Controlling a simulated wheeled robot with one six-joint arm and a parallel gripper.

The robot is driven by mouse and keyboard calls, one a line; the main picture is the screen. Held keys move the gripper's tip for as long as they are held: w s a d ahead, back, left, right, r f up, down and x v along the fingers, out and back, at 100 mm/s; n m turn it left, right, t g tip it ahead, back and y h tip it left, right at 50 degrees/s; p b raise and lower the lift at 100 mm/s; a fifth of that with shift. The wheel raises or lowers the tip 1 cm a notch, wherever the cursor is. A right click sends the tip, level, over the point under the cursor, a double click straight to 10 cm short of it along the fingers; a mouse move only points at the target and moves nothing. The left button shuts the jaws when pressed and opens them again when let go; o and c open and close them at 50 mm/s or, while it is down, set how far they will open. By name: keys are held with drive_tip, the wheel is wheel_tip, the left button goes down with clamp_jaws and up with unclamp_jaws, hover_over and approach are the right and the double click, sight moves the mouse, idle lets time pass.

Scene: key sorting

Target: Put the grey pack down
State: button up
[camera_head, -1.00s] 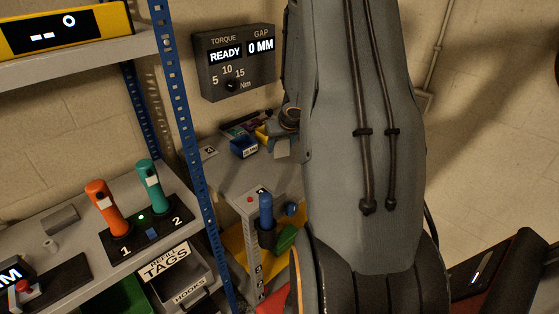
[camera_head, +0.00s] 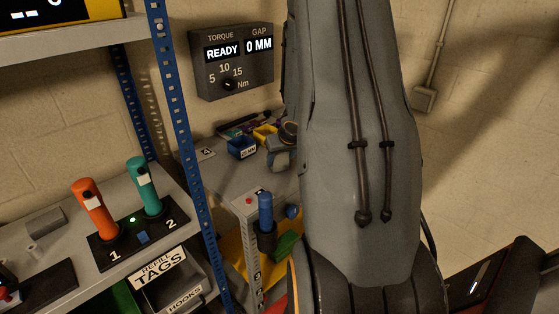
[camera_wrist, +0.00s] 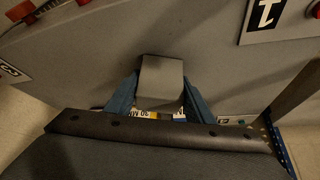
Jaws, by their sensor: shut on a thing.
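The grey pack (camera_wrist: 162,72) is a plain grey block in the middle of the wrist view. It sits between the two blue fingers of my gripper (camera_wrist: 161,88), which is shut on it. Beyond the pack is a flat grey surface (camera_wrist: 90,60); I cannot tell whether the pack touches it. In the head view my arm hides the pack and most of the gripper.
In the head view, a grey bench (camera_head: 220,178) carries a blue bin (camera_head: 242,147). A blue-handled tool (camera_head: 265,210) stands at its near edge. A blue shelf post (camera_head: 180,120) and a shelf with orange (camera_head: 95,208) and teal (camera_head: 143,182) handles are left.

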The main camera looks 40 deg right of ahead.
drive_tip(key=shift+f, duration=0.1)
drive_tip(key=o, duration=1.1)
drive_tip(key=shift+r, duration=0.25)
drive_tip(key=p+v, duration=0.6)
drive_tip(key=v, duration=0.6)
drive_tip(key=a+r+n, duration=0.1)
drive_tip(key=a+r, duration=0.3)
drive_tip(key=a, duration=0.7)
drive_tip(key=s+a+n+g, duration=0.1)
drive_tip(key=s+a, duration=0.2)
drive_tip(key=a, duration=0.3)
drive_tip(key=s+a+r+g+y, duration=0.1)
drive_tip(key=s+a, duration=0.3)
drive_tip(key=a, duration=0.3)
drive_tip(key=s+a+r+n+g, duration=0.1)
drive_tip(key=s+a, duration=0.2)
drive_tip(key=a, duration=0.4)
drive_tip(key=shift+s+r+n+y, duration=0.1)
drive_tip(key=shift+s+n+y, duration=0.2)
drive_tip(key=shift+s+y, duration=0.1)
drive_tip(key=shift+d, duration=0.1)
